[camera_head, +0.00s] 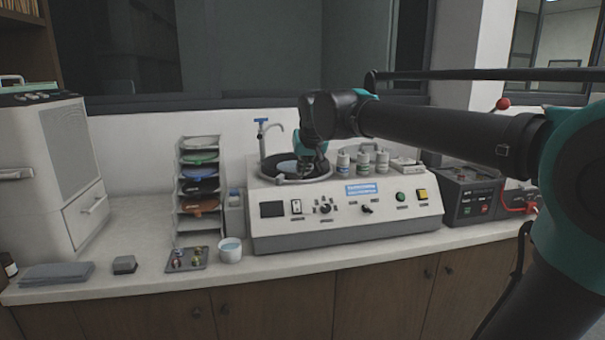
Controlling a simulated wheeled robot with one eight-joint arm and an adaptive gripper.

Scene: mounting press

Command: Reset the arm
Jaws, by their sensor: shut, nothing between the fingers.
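My arm reaches in from the right side of the head view, with black links and teal joints. Its end bends down over the round basin (268,168) of a white polishing machine (285,225). My gripper (308,170) points down there, small and dark against the basin. It is shut with nothing seen in it. I cannot tell whether its tips touch the wheel in the basin.
A tap (265,130) stands just left of my gripper, and several bottles (362,163) stand right of it. A disc rack (199,190), a cup (230,250) and a small tray (187,259) stand left. A black power unit (470,195) stands right.

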